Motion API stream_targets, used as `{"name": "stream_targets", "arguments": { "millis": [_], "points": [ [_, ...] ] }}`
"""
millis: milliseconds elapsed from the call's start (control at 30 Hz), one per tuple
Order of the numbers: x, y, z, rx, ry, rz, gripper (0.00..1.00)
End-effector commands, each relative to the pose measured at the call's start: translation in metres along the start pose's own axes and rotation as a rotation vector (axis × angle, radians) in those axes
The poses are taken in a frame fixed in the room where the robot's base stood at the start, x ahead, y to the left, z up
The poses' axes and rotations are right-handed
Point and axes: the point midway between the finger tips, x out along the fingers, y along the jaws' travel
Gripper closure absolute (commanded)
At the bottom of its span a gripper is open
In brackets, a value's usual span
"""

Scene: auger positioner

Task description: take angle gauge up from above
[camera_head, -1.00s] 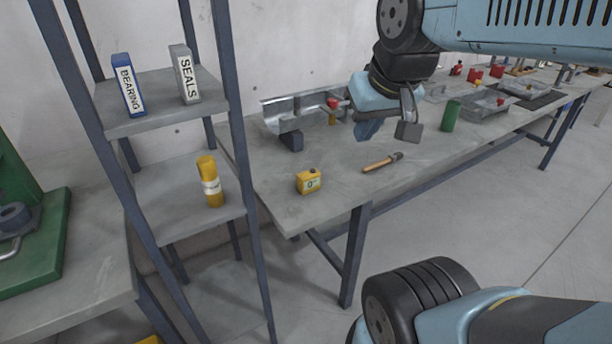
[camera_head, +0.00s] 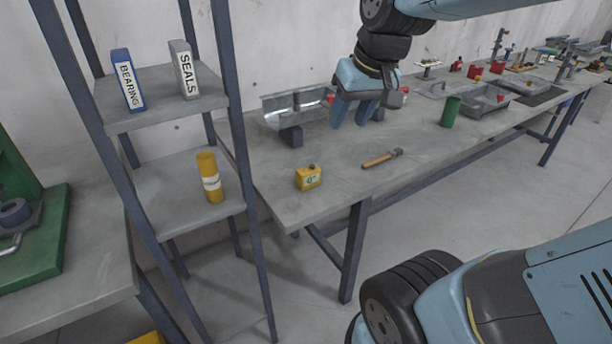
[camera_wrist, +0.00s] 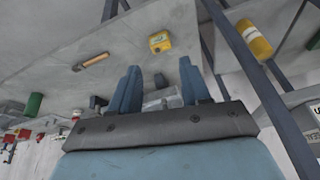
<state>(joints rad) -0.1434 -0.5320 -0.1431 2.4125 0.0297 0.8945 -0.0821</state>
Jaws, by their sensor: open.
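The angle gauge (camera_head: 308,178) is a small yellow box with a pale display face and a dark knob on top. It stands upright near the bench's front left corner. It also shows in the wrist view (camera_wrist: 160,42), above and between the fingers. My gripper (camera_head: 357,122) is open and empty, above the bench behind and to the right of the gauge, apart from it. Its blue fingers (camera_wrist: 160,78) show in the wrist view with a clear gap between them.
A wooden-handled tool (camera_head: 381,158) lies right of the gauge. A metal trough (camera_head: 296,108) stands behind it, and a green cylinder (camera_head: 450,112) farther right. A shelf rack (camera_head: 240,150) rises close on the left. The bench (camera_head: 345,190) around the gauge is clear.

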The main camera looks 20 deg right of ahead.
Motion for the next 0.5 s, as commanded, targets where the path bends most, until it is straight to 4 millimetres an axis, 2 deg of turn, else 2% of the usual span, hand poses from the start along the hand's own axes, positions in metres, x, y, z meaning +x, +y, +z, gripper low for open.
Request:
{"name": "stream_targets", "arguments": {
  "millis": [67, 500],
  "points": [
    [0.013, 0.001, -0.014, -0.013, -0.039, -0.018, 0.45],
    [0.098, 0.004, -0.078, -0.085, -0.22, -0.046, 0.03]
  ]
}}
